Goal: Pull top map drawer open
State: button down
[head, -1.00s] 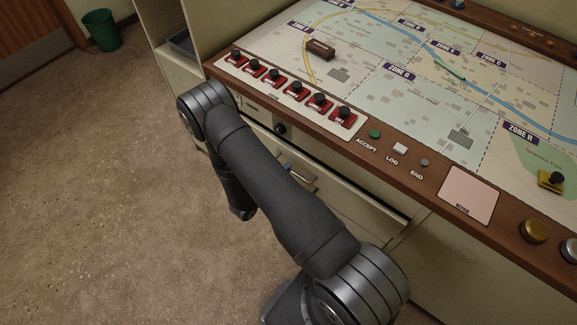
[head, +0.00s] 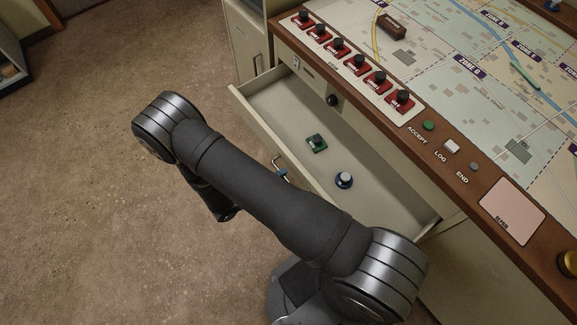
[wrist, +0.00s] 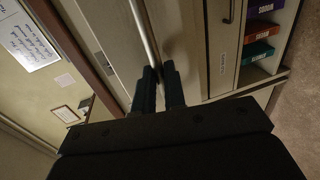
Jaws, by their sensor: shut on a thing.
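The top map drawer (head: 400,197) is pulled out from under the console in the head view, its inside exposed. Its metal handle (head: 276,160) shows in part on the front, the rest hidden behind my arm. In the wrist view, my gripper's dark fingers (wrist: 160,72) are shut on the pale handle bar (wrist: 144,32). In the head view my forearm hides most of the gripper. Inside the drawer lie a green-based piece with a black knob (head: 317,143) and a round blue-and-white piece with a dark top (head: 344,180).
The console's wooden edge (head: 470,188) overhangs the drawer's back, with red-based black knobs (head: 359,64) and the map above. Shelves with coloured binders (wrist: 260,30) show in the wrist view. The brown floor (head: 90,190) left of the drawer is clear.

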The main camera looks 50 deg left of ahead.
jog(key=shift+s, duration=0.4)
jog(key=c, duration=1.5)
grip_release()
jog(key=v, duration=1.7)
jog(key=shift+s, duration=0.25)
